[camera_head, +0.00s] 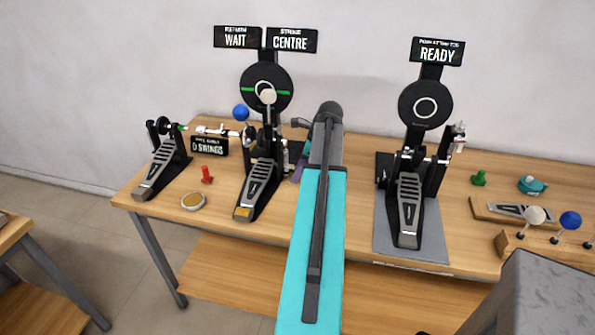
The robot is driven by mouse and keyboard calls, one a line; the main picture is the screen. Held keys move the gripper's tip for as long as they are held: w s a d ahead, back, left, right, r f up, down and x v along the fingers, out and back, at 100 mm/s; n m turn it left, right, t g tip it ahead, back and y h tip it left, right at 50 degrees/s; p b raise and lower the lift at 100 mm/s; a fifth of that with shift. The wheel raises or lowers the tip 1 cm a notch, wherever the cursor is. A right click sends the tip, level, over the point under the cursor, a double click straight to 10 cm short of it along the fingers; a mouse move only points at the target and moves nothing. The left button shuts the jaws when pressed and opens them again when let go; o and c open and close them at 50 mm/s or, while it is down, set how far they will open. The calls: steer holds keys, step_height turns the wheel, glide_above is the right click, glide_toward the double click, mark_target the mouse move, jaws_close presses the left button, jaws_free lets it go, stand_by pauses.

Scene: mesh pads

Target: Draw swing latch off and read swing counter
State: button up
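The swing counter (208,146) is a small black sign low on the left of the table; it appears to read "0 SWINGS". A bass drum pedal (257,190) with a round black pad (266,88) stands right of it. Signs above read "WAIT" (236,38) and "CENTRE" (291,41). The beater's white head is in front of the pad. I cannot single out the swing latch with certainty; small parts cluster around the pedal's post. My gripper (298,168) shows only partly beside this pedal, mostly hidden behind my teal arm; its fingers are unclear.
Another pedal (409,205) stands on a grey mat (440,245), under a "READY" sign (437,51). A smaller pedal unit (160,170) is at the far left. A red knob (206,174) and round tin (193,201) lie near the front edge. Spare beaters (570,220) stand at right.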

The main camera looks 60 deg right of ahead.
steer(key=shift+w+f, duration=0.1)
steer(key=shift+f, duration=0.2)
jaws_close()
